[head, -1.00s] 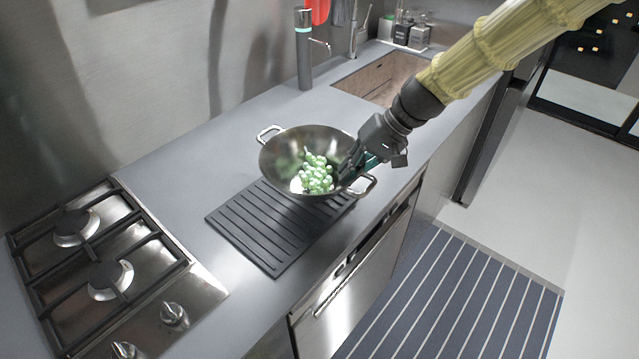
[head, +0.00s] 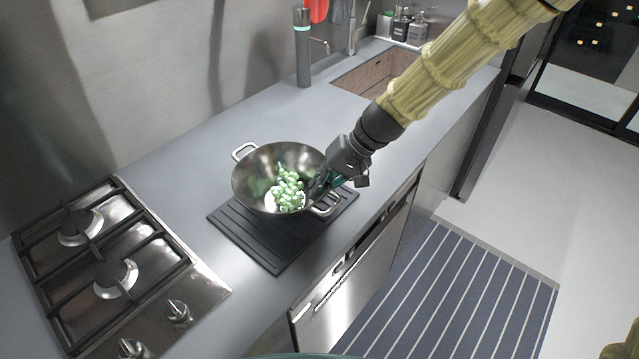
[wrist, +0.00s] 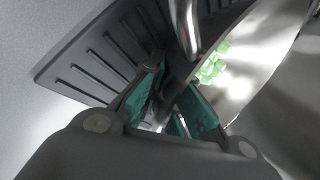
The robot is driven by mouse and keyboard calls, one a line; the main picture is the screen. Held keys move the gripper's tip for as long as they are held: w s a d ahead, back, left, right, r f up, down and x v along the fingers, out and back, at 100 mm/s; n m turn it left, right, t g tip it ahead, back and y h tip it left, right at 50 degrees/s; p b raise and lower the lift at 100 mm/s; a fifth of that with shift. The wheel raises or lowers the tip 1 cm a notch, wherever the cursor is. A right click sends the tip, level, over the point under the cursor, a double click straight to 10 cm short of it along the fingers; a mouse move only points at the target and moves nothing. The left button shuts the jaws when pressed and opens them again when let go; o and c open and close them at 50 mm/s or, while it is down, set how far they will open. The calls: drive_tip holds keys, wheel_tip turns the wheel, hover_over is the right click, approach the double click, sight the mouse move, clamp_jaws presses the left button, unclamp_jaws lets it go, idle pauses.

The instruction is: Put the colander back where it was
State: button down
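The colander (head: 252,185) is a steel bowl with two loop handles, holding a bunch of green grapes (head: 288,190). It is over the left and far part of the black ribbed mat (head: 277,254), roughly level. I cannot tell whether its base touches the mat. My gripper (head: 322,186) is at the colander's right side, beside the near-right handle. The colander's underside is hidden in the head view.
A gas hob (head: 110,265) lies left of the mat. A grey bottle-like dispenser (head: 303,50) stands at the back, near a sink (head: 372,75). Soap bottles (head: 408,28) stand beyond it. The grey counter between mat and sink is clear.

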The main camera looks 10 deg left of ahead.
drive_tip(key=shift+f, duration=0.1)
drive_tip(key=c, duration=1.6)
unclamp_jaws()
drive_tip(key=shift+c, duration=0.2)
drive_tip(key=b+v, duration=0.2)
drive_tip(key=v, duration=1)
